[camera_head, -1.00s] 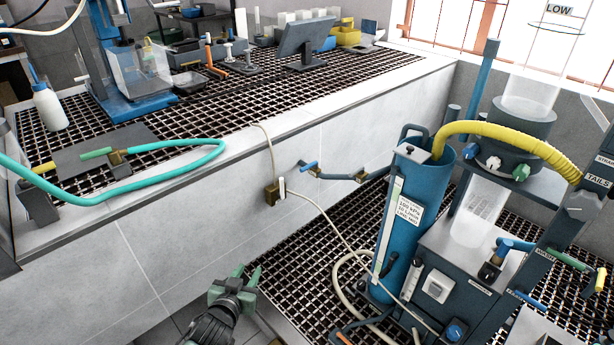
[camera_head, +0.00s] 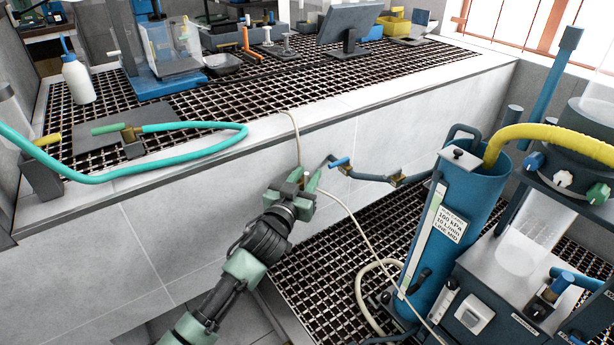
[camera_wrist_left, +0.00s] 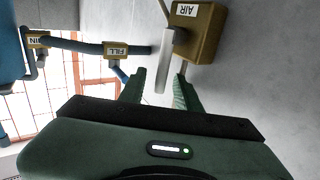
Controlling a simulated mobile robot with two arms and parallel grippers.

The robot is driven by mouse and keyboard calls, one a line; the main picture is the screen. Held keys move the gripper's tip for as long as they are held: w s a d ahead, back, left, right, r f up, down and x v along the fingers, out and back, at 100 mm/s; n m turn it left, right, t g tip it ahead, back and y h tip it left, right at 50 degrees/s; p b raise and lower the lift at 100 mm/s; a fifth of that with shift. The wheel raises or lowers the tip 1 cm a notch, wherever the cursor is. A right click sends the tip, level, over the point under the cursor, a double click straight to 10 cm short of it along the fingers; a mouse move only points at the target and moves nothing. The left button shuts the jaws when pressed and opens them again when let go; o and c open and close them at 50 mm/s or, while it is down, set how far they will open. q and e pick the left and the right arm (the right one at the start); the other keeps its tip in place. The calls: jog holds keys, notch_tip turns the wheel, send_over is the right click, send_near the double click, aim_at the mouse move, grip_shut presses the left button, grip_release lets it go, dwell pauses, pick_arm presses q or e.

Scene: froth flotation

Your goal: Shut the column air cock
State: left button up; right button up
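The air cock is a brass box (camera_wrist_left: 203,32) on the pale wall, marked AIR, with a white lever (camera_wrist_left: 165,62) beside it in the left wrist view. My left gripper (camera_wrist_left: 160,86) is open, one green finger on each side of the lever's end in the picture. I cannot tell whether either finger touches it. In the head view my left gripper (camera_head: 309,184) is at the bench's front wall and hides most of the cock. My right gripper is not in view.
A blue-handled valve (camera_head: 340,162) and dark pipe (camera_head: 370,177) are on the wall just right of the gripper. A cream hose (camera_head: 352,220) runs down past it. A blue cylinder (camera_head: 455,230) stands at right. A teal hose (camera_head: 215,145) lies on the bench.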

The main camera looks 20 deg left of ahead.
pick_arm(q)
jog(key=shift+w, duration=0.1)
grip_shut()
dwell(1.4)
